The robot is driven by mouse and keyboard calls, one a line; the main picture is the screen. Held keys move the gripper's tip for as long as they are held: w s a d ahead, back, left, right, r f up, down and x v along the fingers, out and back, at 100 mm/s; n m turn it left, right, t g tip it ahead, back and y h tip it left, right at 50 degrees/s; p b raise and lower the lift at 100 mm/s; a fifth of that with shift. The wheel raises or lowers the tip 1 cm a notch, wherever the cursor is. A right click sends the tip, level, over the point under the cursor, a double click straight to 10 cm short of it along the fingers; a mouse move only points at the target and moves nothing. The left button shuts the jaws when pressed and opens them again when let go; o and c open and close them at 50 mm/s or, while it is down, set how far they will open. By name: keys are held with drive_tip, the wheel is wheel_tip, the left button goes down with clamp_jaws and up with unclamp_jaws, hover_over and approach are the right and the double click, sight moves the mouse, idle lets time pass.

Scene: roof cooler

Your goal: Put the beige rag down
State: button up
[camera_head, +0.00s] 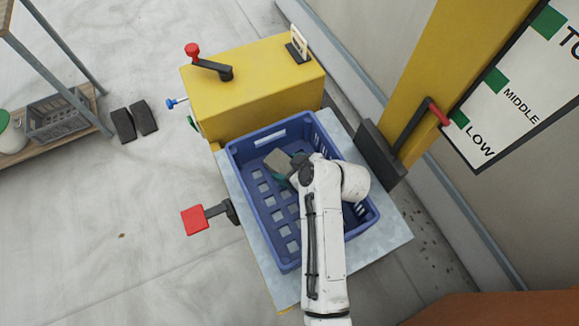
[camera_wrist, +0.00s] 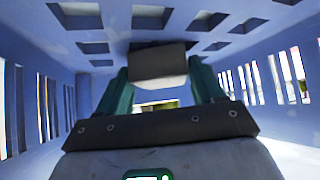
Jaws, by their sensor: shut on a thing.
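I cannot tell whether the rag touches the crate floor. My arm hides part of the crate's right side.
The crate stands on a grey platform (camera_head: 388,236) beside a yellow machine body (camera_head: 255,90) with a red-knobbed lever. A red pedal (camera_head: 194,220) sticks out at left. A yellow column with a level sign (camera_head: 520,95) stands at right. Crate floor left of my arm is clear.

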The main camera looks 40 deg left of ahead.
drive_tip(key=shift+f, duration=0.2)
drive_tip(key=o, duration=1)
drive_tip(key=shift+r, duration=0.2)
drive_tip(key=v, duration=1.2)
drive_tip(key=shift+p, duration=0.4)
